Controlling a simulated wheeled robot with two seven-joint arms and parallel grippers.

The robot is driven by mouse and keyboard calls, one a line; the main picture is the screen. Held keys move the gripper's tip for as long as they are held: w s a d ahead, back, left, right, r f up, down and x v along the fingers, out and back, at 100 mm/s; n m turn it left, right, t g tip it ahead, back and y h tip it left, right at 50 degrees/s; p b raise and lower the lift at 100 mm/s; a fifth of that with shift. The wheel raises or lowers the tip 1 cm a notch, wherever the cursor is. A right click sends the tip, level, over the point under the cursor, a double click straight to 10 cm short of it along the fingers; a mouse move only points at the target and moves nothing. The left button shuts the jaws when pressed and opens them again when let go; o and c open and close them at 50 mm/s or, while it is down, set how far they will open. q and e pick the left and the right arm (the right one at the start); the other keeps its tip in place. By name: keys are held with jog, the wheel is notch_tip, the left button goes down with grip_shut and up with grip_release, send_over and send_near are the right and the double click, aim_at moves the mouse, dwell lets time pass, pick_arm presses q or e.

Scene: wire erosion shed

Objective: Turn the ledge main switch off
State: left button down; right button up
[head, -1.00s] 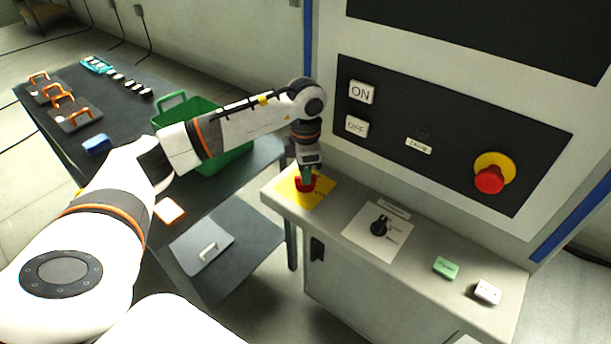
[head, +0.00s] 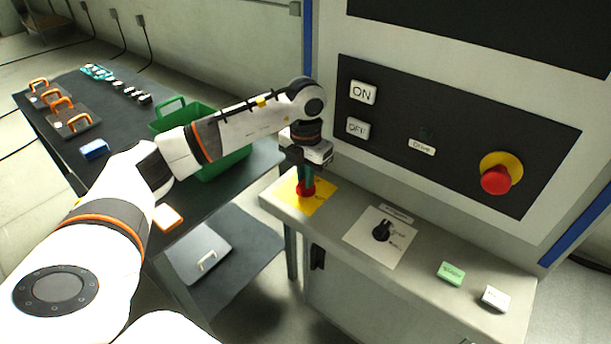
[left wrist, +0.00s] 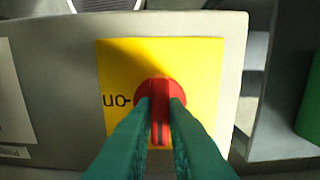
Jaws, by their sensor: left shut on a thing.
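The main switch is a red rotary knob (head: 306,190) on a yellow plate (head: 322,197) at the left end of the grey ledge. My left gripper (head: 306,182) points down from above with its teal fingers shut on the knob. In the left wrist view the red knob (left wrist: 160,90) sits between the fingers (left wrist: 160,108), its grip bar upright in the picture. An upside-down "on" mark shows on the yellow plate (left wrist: 200,60), left of the knob. The fingers hide the plate's lower part, and I see no off mark. My right gripper is out of view.
The ledge (head: 345,215) also carries a black rotary switch (head: 382,231), a green block (head: 451,273) and a white block (head: 495,298). Behind it stands a panel with ON and OFF buttons and a red emergency stop (head: 496,180). A green crate (head: 225,165) stands left.

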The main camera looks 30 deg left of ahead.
pick_arm(q)
jog(key=shift+r, duration=0.1)
dwell(0.4)
jog(key=c, duration=1.5)
grip_release()
jog(key=shift+o, duration=0.2)
jog(key=shift+r, duration=0.3)
notch_tip(320, 180, up, 11)
jog(key=b, duration=0.1)
jog(key=shift+r+b, duration=0.2)
jog(key=shift+b, duration=0.2)
jog(key=shift+f, duration=0.15)
